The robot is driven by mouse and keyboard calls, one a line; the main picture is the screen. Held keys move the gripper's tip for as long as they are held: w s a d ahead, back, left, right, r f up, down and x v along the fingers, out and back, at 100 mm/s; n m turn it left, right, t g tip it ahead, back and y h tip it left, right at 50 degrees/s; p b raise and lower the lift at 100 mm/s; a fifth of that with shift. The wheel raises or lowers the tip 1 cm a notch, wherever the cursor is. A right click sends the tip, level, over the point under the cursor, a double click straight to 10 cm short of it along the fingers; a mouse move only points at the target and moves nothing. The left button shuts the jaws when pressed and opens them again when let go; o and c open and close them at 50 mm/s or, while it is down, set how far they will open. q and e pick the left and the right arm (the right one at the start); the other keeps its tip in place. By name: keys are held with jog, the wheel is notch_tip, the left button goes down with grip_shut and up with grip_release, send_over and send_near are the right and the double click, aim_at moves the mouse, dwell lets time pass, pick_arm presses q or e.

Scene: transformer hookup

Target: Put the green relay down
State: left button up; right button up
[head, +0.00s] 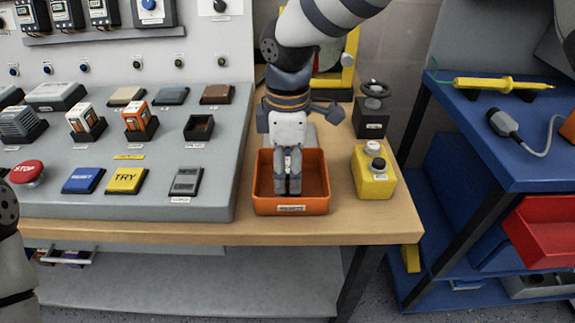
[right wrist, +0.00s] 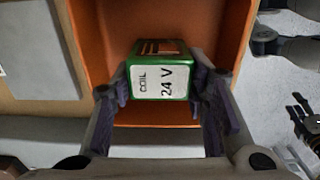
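My right gripper (head: 288,188) reaches straight down into an orange bin (head: 291,209) at the front edge of the bench. In the right wrist view the green relay (right wrist: 161,80) sits between the fingertips of the right gripper (right wrist: 160,92). Its white label reads "COIL 24 V". Both fingers appear to touch its sides, and the orange bin (right wrist: 110,25) is behind and around it. I cannot tell whether the relay rests on the bin floor. In the head view the gripper hides the relay. Only part of my left arm shows at the left edge; its gripper is out of view.
A yellow button box (head: 374,183) stands right of the bin, with a dark block (head: 371,118) behind it. The sloped grey console (head: 215,180) lies close on the left, with an empty dark socket (head: 199,128). A blue cart (head: 480,150) stands at the right.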

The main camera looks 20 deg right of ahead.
aim_at(287, 165)
jog(key=o, duration=0.4)
jog(key=shift+c, duration=0.2)
notch_tip(287, 165, up, 12)
jog(key=shift+r, duration=0.2)
